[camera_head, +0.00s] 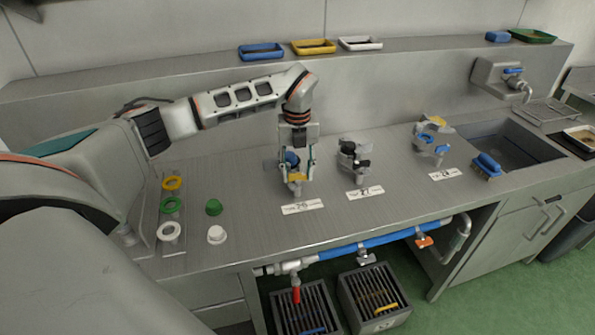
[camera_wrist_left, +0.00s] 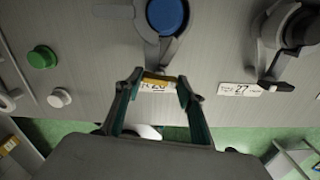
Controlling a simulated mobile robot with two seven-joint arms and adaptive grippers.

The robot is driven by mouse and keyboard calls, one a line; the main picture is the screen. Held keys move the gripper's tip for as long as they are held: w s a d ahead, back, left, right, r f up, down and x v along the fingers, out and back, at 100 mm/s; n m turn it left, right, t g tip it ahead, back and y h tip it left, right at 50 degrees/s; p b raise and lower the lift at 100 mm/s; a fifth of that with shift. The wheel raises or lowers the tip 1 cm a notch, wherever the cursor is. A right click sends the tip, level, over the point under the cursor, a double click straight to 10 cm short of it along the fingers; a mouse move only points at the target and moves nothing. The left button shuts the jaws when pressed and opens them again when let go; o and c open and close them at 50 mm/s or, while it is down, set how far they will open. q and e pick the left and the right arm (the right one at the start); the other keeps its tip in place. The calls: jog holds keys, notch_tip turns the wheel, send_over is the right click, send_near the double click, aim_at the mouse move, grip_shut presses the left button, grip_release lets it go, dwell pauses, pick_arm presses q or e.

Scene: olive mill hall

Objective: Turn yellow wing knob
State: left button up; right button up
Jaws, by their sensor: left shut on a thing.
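The yellow wing knob (camera_head: 297,178) is on the front of the metal fixture at the plate marked 26 (camera_head: 302,207). The left wrist view shows the knob as a yellow bar (camera_wrist_left: 158,79) between my fingertips. My left gripper (camera_head: 298,174) reaches down over this fixture from above and is shut on the knob. A blue round part (camera_wrist_left: 166,15) of the same fixture sits just behind the knob. The fingers partly hide the fixture in the head view. My right gripper is in neither view.
A similar fixture with black parts (camera_head: 354,160) stands to the right at plate 27 (camera_head: 365,192). Another fixture (camera_head: 435,138), with yellow and blue parts, stands farther right. Green (camera_head: 213,207) and white (camera_head: 216,234) buttons are at left. A sink (camera_head: 510,148) is at right.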

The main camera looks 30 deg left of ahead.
pick_arm(q)
jog(key=m, duration=0.4)
jog(key=shift+m, duration=0.3)
jog(key=m, duration=0.4)
jog(key=shift+m, duration=0.3)
jog(key=m, duration=0.4)
jog(key=shift+m, duration=0.3)
jog(key=m, duration=1.2)
jog(key=shift+m, duration=0.3)
jog(key=m, duration=0.4)
jog(key=shift+m, duration=1.9)
